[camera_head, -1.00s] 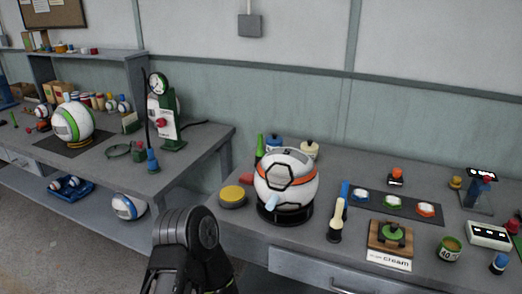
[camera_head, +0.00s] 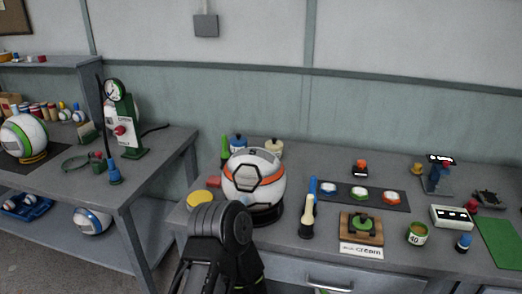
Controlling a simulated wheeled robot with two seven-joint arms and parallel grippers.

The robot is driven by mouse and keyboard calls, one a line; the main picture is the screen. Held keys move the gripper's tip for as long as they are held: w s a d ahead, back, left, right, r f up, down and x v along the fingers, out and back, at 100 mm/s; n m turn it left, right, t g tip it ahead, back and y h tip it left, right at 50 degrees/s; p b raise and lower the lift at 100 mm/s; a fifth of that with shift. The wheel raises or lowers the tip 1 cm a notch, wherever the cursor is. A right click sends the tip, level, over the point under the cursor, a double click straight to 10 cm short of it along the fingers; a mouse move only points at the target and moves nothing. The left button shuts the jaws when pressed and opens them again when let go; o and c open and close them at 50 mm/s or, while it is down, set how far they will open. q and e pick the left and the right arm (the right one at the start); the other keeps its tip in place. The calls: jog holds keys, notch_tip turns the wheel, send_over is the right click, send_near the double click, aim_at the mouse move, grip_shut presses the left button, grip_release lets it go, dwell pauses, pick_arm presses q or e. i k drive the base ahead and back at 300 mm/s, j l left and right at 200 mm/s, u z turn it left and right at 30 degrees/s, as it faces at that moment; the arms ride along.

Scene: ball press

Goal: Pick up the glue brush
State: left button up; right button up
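A brush-like tool with a blue handle (camera_head: 312,187) and a cream middle (camera_head: 309,210) stands on the right bench, just right of the white and orange ball. Its lower end is dark (camera_head: 306,231). It looks like the glue brush, but it is too small to be certain. A black part of one of my arms rises from the bottom edge, in front of the bench and left of the tool, well apart from it. Its fingers do not show. My other arm does not show.
The white and orange ball (camera_head: 253,182) sits on a black ring stand. A yellow-lidded tin (camera_head: 200,197) is at its left. Right of the tool are a dark strip with three coloured discs, a wooden block (camera_head: 361,229), a green tin (camera_head: 417,235) and a green mat (camera_head: 499,242).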

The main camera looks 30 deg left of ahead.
aim_at(225, 154)
jog(key=j+z, duration=0.3)
jog(key=j, duration=0.2)
jog(key=k+j+z, duration=0.1)
jog(key=j+z, duration=0.2)
jog(key=j, duration=0.15)
jog(key=k+j+z, duration=0.1)
jog(key=j+z, duration=0.25)
jog(key=k+j, duration=0.15)
jog(key=j, duration=0.25)
jog(key=k+j, duration=0.1)
jog(key=j, duration=0.25)
jog(key=k+j+z, duration=0.1)
jog(key=j, duration=0.3)
jog(key=k+j, duration=0.15)
jog(key=j, duration=0.25)
jog(key=k+j, duration=0.15)
jog(key=j, duration=0.2)
jog(key=k+j+z, duration=0.1)
jog(key=j, duration=0.3)
jog(key=k+j, duration=0.2)
jog(key=j, duration=0.15)
